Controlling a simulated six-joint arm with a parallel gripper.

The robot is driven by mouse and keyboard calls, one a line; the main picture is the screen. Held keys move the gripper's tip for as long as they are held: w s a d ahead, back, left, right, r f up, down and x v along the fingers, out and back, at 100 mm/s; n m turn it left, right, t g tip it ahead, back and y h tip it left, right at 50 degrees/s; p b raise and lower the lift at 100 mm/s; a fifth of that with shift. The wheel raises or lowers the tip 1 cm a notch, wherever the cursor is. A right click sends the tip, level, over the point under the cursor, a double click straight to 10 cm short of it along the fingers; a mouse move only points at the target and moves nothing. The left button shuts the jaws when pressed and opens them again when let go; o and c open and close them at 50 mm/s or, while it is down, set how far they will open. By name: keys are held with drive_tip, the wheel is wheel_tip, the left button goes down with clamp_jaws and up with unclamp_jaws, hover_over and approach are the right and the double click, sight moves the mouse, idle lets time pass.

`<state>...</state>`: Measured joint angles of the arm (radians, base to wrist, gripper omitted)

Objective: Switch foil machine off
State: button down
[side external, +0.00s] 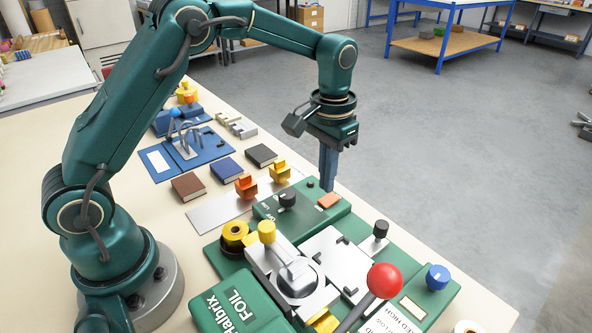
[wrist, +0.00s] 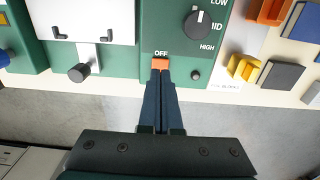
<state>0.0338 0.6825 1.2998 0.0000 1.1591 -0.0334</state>
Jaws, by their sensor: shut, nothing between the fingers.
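The green foil machine (side external: 233,307) stands on the bench, with a green control box (side external: 262,212) at its far end. On the box is an orange switch (side external: 330,201). In the wrist view the orange switch (wrist: 161,63) has the word OFF printed beside it. My gripper (side external: 328,189) points down at the box's edge by the switch, its dark fingers closed together and empty. In the wrist view the fingertips (wrist: 161,74) line up with the switch and overlap its near edge; I cannot tell whether they touch it.
A black dial (wrist: 200,23) with LOW and HIGH marks sits near the switch. A red ball-topped lever (side external: 384,280) and blue knob (side external: 438,277) rise from the machine. Small books (side external: 188,186) and yellow and orange blocks (side external: 246,187) lie beyond. Open floor lies right of the bench.

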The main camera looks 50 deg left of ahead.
drive_tip(key=shift+r, duration=2.05)
wheel_tip(320, 180, up, 6)
drive_tip(key=t, duration=0.2)
hover_over(325, 201)
drive_tip(key=s, duration=0.2)
drive_tip(key=s+r+t, duration=0.2)
drive_tip(key=s+r, duration=0.3)
drive_tip(key=s, duration=0.2)
drive_tip(key=s+a+f+t, duration=0.1)
drive_tip(key=s+f, duration=0.5)
drive_tip(key=s, duration=0.4)
drive_tip(key=shift+t, duration=0.3)
